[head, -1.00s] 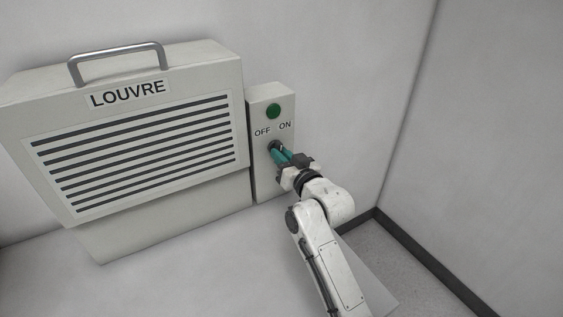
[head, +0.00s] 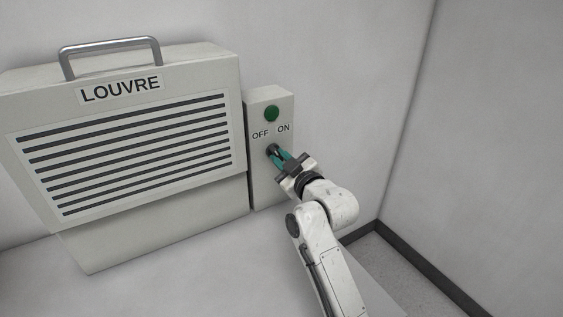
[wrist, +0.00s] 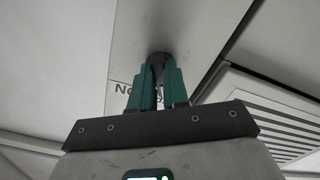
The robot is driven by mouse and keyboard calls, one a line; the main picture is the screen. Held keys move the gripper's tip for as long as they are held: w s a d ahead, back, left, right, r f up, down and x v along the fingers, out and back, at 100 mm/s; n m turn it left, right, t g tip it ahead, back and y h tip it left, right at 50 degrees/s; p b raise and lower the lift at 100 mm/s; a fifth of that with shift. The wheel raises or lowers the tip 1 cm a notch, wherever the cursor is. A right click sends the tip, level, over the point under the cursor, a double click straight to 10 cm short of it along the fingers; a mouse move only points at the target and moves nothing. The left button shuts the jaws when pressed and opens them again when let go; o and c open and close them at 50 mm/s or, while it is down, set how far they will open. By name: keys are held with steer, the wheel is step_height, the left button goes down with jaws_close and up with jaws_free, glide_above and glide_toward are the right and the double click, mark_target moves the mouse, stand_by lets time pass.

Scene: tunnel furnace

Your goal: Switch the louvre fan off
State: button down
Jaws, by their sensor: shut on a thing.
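The light grey switch box (head: 267,185) is mounted to the right of the louvre unit (head: 155,205). It carries a green lamp (head: 271,114) and the labels OFF at left and ON at right. A dark switch knob (head: 271,149) sits below the labels. My gripper (head: 278,156), with teal fingers, is shut on the knob. In the wrist view the fingers (wrist: 157,75) close around the dark knob (wrist: 159,57). The fingers partly cover the knob, so which label it points to cannot be told.
The louvre unit has a slatted grille (head: 130,150) and a metal handle (head: 110,50) on top. A wall (head: 470,130) stands to the right, with a dark skirting along the floor. The space between box and wall is free.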

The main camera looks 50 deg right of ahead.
stand_by(0.4)
steer(key=c, duration=1.1)
jaws_free()
steer(key=b+v, duration=0.1)
steer(key=v, duration=0.9)
steer(key=shift+s+a, duration=0.1)
steer(key=shift+s, duration=0.3)
